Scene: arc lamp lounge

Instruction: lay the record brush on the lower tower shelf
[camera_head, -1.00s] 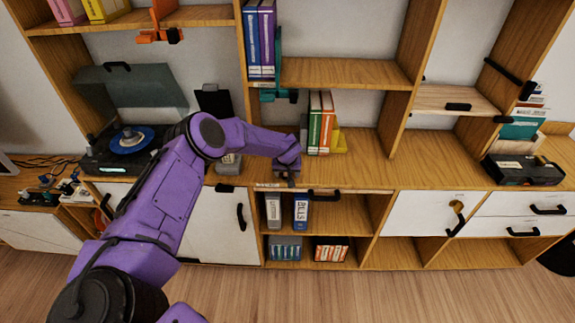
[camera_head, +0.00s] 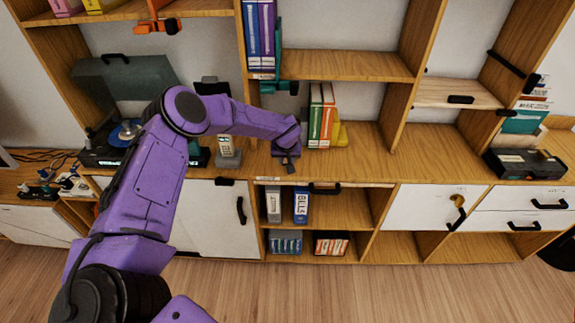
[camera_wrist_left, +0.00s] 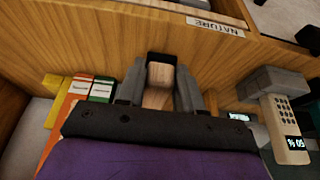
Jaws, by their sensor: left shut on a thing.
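My left gripper (camera_head: 288,158) is over the wooden counter of the middle shelf unit, near its front edge. In the left wrist view my left gripper (camera_wrist_left: 160,88) is shut on a wooden block with a black end, which looks like the record brush (camera_wrist_left: 158,98). In the head view the brush is mostly hidden by the gripper. The middle unit has an upper shelf (camera_head: 350,68), the counter (camera_head: 365,145) and an open cubby shelf (camera_head: 345,222) below. I cannot tell which is the lower tower shelf. My right gripper is not in view.
Upright books (camera_head: 320,118) stand just right of the gripper, a phone (camera_head: 228,150) to its left. Binders (camera_head: 301,205) stand in the cubby below. The counter right of the books is clear. A NATURE label (camera_wrist_left: 215,26) marks an edge in the wrist view.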

